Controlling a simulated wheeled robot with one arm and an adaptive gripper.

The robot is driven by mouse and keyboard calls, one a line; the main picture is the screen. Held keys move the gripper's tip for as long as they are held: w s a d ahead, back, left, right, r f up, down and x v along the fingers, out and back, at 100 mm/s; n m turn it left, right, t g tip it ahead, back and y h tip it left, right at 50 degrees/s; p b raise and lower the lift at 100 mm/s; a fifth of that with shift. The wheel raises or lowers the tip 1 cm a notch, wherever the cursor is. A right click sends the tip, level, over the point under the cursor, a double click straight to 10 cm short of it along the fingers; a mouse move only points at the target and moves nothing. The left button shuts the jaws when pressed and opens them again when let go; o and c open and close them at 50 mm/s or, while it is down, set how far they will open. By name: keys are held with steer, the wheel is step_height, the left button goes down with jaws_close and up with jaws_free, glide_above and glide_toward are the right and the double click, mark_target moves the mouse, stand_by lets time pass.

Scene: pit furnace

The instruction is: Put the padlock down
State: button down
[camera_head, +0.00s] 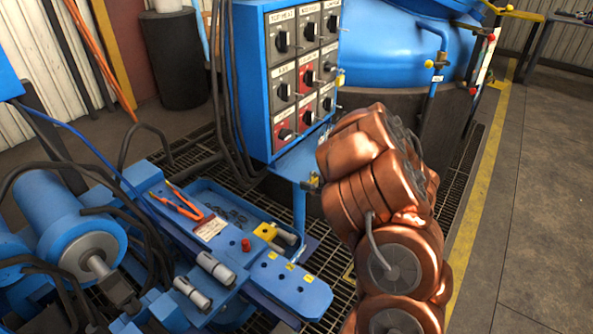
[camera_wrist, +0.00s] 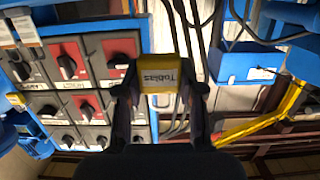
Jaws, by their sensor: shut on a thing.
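A yellow padlock (camera_wrist: 160,76) with the name "Tobias" on its face, upside down in the picture, sits between the two black fingers of my gripper (camera_wrist: 160,92) in the wrist view. My gripper is shut on the padlock's body. The shackle is not clearly visible. In the head view my copper arm covers the gripper, and I cannot make out the held padlock there.
The blue switch panel (camera_head: 267,88), with black and red rotary switches, stands at the upper middle. A blue ledge (camera_head: 299,158) juts out below it. A blue tray (camera_head: 205,184) and a blue bench plate (camera_head: 290,286) lie lower left. Orange-handled pliers (camera_head: 178,206) lie beside the tray.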

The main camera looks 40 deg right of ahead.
steer(key=p, duration=0.2)
glide_above(300, 169)
steer(key=shift+f, duration=2.55)
steer(key=shift+f, duration=0.15)
steer(key=c, duration=0.7)
jaws_free()
